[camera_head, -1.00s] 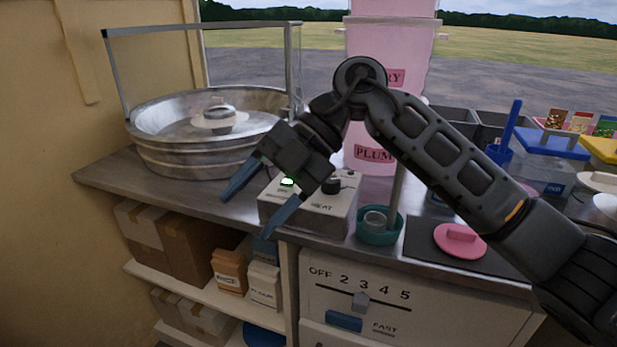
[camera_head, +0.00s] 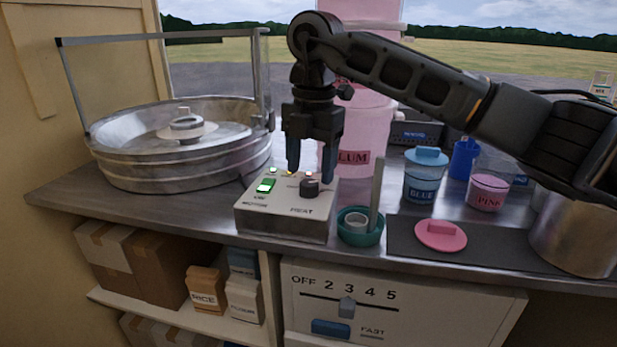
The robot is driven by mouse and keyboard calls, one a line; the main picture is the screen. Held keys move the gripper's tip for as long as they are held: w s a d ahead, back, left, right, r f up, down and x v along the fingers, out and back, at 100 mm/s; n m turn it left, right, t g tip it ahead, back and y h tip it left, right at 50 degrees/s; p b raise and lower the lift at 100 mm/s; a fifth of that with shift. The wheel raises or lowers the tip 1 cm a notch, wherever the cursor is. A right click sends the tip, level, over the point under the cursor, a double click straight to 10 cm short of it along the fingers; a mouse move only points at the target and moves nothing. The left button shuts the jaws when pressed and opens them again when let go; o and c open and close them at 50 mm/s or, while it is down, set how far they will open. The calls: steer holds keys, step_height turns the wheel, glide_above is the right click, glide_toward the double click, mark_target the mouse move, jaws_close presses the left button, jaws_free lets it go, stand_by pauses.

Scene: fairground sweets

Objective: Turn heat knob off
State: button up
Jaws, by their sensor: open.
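The heat knob (camera_head: 310,188) is a small black round knob on the top of a white control box (camera_head: 284,226), above the lettering HEAT. A lit green switch (camera_head: 266,185) sits to its left on the same box, with small indicator lights behind. My gripper (camera_head: 309,176) points down over the box, fingers apart and empty. Its right fingertip is close behind the knob and its left fingertip stands between the knob and the green switch. I cannot tell whether a finger touches the knob.
A large metal cotton candy bowl (camera_head: 180,170) with a clear guard stands left. A teal cup (camera_head: 360,235) with an upright stick is close right of the box. A pink lid (camera_head: 440,235) lies on a dark mat (camera_head: 500,250). Blue (camera_head: 421,185) and pink (camera_head: 488,192) jars stand behind.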

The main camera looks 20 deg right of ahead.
mark_target(309, 188)
steer(key=shift+f, duration=1.35)
steer(key=shift+c, duration=0.4)
steer(key=c, duration=1)
steer(key=shift+o, duration=0.2)
